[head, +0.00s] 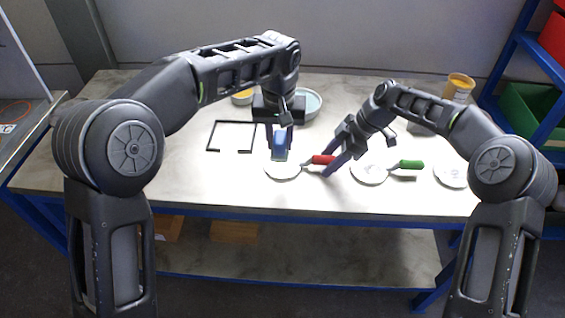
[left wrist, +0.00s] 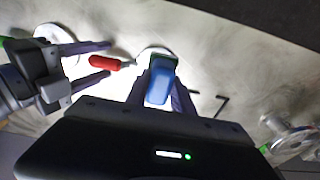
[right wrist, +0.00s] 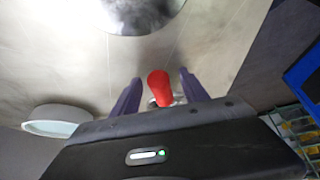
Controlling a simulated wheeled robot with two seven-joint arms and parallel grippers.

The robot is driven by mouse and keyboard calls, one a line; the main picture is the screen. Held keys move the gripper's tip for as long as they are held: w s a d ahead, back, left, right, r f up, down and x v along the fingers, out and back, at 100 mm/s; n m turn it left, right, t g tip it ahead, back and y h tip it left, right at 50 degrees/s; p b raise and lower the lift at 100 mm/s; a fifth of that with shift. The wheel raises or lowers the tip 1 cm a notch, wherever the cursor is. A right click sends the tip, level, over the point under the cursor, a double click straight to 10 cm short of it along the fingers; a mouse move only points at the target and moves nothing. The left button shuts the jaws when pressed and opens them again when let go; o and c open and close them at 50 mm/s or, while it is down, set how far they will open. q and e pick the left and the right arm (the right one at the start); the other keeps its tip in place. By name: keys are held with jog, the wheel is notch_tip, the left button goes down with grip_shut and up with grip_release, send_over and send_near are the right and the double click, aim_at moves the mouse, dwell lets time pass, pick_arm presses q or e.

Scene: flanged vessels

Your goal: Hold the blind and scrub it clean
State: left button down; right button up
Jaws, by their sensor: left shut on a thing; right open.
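My left gripper (head: 281,140) is shut on a blue block-like handle (head: 279,147), held upright over a white disc (head: 283,172); the handle also shows in the left wrist view (left wrist: 160,82). I cannot tell whether handle and disc are joined. A tool with a red handle (head: 323,160) lies just right of that disc. My right gripper (head: 343,160) is open, its fingers pointing down beside the red handle. In the right wrist view the red handle (right wrist: 159,86) shows between the open fingers, with space on both sides. More pale discs (head: 368,175) (head: 450,176) lie to the right.
A green-handled tool (head: 411,164) lies between the right-hand discs. A black open frame (head: 213,136) lies at left. A blue rack with a green crate (head: 530,115) stands right.

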jog(key=v, duration=1.2)
dwell(0.3)
